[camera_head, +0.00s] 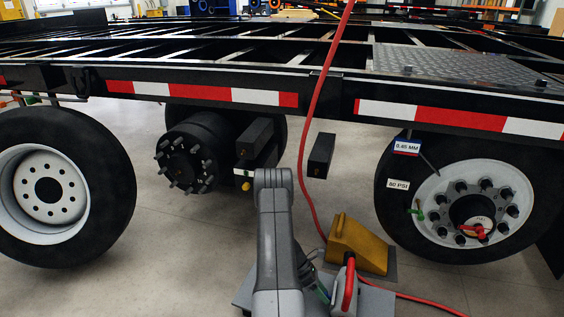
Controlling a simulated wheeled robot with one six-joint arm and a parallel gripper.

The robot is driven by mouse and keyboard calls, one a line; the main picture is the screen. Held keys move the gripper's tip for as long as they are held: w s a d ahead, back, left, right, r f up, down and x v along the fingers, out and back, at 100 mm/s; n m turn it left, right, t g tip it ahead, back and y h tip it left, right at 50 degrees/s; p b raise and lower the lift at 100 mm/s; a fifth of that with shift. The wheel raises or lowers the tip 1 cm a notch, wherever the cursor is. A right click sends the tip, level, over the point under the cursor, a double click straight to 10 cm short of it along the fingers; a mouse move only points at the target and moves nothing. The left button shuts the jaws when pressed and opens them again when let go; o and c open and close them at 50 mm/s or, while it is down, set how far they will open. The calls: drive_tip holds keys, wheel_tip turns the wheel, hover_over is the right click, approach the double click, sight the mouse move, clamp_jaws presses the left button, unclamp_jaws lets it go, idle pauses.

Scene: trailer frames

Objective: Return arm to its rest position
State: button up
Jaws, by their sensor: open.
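My grey arm rises from the bottom middle of the head view, its upper bend in front of the trailer. Beyond it, two dark blocks stand well apart and look like the jaws of my gripper (289,148). A small dark housing with a pale strip and a yellow knob (246,185) sits below the left block. The link between the blocks is hidden or does not show. The arm is extended upward toward the trailer side, close to the bare wheel hub (190,160).
The black trailer frame (335,85) crosses the view. Tyres stand at left (110,165) and right (395,215); the right wheel bears gauge labels. A red hose (307,140) hangs just right of my arm. A yellow wheel chock (357,243) is on the floor. Floor is clear at left front.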

drive_tip(key=shift+s+m+t+h, duration=0.2)
drive_tip(key=shift+m+t, duration=0.3)
drive_tip(key=shift+t, duration=0.4)
drive_tip(key=shift+s+m+t+h, duration=0.2)
drive_tip(key=shift+m+t, duration=0.3)
drive_tip(key=shift+t, duration=0.4)
drive_tip(key=shift+a+t, duration=0.1)
drive_tip(key=shift+t, duration=0.2)
drive_tip(key=shift+r, duration=0.1)
